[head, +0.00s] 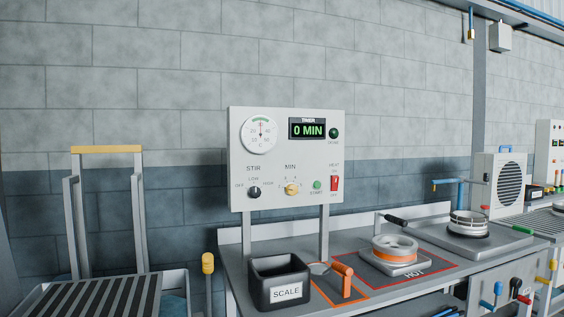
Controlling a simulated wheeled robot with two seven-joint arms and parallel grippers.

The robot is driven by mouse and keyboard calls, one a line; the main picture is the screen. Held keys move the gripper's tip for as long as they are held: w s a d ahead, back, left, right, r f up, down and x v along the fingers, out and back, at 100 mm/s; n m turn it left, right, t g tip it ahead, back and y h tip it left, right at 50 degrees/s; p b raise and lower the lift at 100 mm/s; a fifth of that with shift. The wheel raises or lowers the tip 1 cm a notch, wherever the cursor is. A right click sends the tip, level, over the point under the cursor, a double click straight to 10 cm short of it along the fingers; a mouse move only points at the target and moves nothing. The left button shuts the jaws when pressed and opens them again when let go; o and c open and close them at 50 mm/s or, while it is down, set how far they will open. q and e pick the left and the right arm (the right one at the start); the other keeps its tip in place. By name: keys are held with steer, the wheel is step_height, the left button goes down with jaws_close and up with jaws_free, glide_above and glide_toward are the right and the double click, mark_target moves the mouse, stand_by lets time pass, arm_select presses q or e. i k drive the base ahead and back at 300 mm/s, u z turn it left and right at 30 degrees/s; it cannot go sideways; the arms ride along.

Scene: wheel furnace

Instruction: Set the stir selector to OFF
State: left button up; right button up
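The stir selector (254,191) is a small black knob low on the left of the white control panel (286,150). It sits under the word STIR, with OFF at its left, LOW above it and a third label at its right. Its pale pointer mark seems to point up toward LOW, but it is small. Neither of my grippers shows in the head view, and nothing touches the knob.
The panel also has a dial gauge (260,134), a 0 MIN display (307,129), a yellow knob (292,189), a green button (317,185) and a red switch (334,184). Below, a black SCALE bin (262,290) and a HOT plate stand on the bench.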

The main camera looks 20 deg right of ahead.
mark_target(254, 192)
steer(key=k, duration=0.65)
steer(key=u, duration=0.9)
steer(key=i, duration=1.5)
steer(key=z, duration=0.65)
